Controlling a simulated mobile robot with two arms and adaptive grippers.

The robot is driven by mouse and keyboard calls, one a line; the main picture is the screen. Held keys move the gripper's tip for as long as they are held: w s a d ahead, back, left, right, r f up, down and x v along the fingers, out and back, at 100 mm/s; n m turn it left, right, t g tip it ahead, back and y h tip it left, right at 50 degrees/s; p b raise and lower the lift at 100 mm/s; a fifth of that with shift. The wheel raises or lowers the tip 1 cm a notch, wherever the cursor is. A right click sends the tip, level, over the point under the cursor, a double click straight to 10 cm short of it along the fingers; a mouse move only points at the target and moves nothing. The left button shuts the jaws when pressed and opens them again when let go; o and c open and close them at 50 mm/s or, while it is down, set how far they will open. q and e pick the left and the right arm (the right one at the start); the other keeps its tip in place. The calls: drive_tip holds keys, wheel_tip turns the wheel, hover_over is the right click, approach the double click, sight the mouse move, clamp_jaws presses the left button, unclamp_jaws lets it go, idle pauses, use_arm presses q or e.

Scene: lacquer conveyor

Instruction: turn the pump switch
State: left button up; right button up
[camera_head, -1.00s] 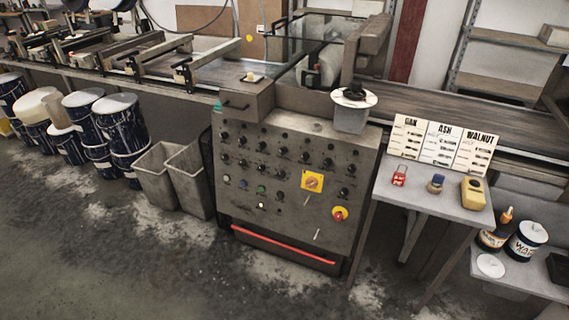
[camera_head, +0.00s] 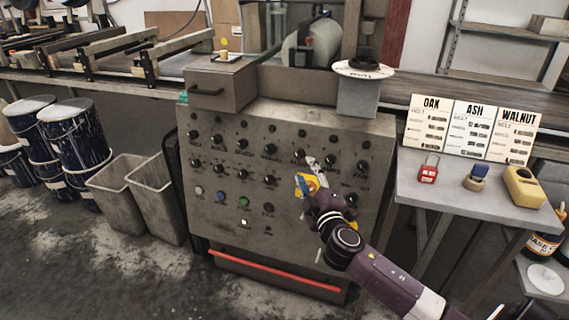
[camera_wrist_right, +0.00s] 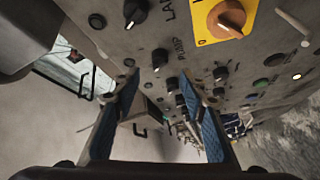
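The pump switch (camera_wrist_right: 160,58) is a small black knob with the label PUMP beside it on the grey control panel (camera_head: 225,215). In the right wrist view it shows just beyond and between my right gripper's two fingertips (camera_wrist_right: 160,78). The fingers are open, with nothing held; I cannot tell whether they touch the knob. In the head view my right gripper (camera_head: 314,162) is at the panel, above the yellow switch plate (camera_head: 303,186), and partly covers the controls there. My left gripper is not in view.
A black knob (camera_wrist_right: 135,12) and the yellow plate with an orange knob (camera_wrist_right: 228,17) are close by. Several more knobs and buttons fill the panel. A side table (camera_head: 440,206) holds a red padlock (camera_head: 428,172) and sign cards. Grey bins (camera_head: 112,190) stand left.

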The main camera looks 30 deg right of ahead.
sight(300, 158)
drive_tip(key=shift+x, duration=3.7)
clamp_jaws()
